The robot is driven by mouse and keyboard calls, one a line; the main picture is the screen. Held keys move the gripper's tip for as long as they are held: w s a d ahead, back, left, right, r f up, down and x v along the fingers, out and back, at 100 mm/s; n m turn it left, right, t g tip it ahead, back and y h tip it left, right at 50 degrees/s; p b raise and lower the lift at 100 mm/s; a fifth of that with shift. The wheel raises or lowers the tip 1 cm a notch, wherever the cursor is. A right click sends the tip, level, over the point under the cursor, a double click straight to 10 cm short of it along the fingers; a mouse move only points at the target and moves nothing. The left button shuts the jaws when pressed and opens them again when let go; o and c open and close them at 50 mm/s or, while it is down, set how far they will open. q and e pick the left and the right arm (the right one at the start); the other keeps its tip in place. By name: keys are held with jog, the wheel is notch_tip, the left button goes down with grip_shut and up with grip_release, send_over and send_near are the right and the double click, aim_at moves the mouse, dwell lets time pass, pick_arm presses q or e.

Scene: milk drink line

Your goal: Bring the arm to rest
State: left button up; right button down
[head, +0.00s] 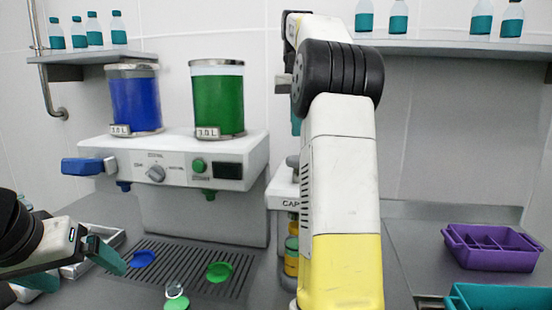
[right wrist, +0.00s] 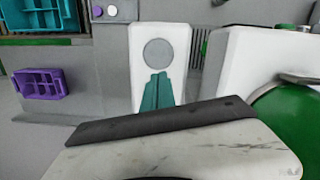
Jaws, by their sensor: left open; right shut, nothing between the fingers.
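My left gripper (head: 108,254) is at the lower left of the head view, its teal fingers open and empty beside the drip grate (head: 190,268). My right arm (head: 340,190) rises through the middle of the head view, bent at the top. It mostly hides its own gripper there. In the right wrist view my right gripper (right wrist: 158,88) shows two teal fingers shut together with nothing between them. They are in front of a white housing with a grey disc (right wrist: 158,52); whether they touch it I cannot tell.
The dispenser (head: 165,160) carries a blue tank (head: 135,100) and a green tank (head: 217,100). A blue disc (head: 143,259) and a green disc (head: 220,272) lie on the grate. A purple bin (head: 490,248) and teal bin (head: 500,298) are at the right. Shelves (head: 470,45) hold bottles.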

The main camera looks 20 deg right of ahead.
dwell(0.3)
jog(key=shift+s+a, duration=0.2)
jog(key=s+a+f+n+t+y, duration=0.1)
jog(key=s+a+f+n+t, duration=0.2)
jog(key=s+a+f+t, duration=0.4)
jog(key=s+a+f, duration=0.9)
jog(key=s+a, duration=0.1)
jog(key=s, duration=0.2)
jog(key=shift+s+a+f+n+y, duration=0.15)
jog(key=shift+f+n+y, duration=0.15)
jog(key=shift+n+y, duration=0.1)
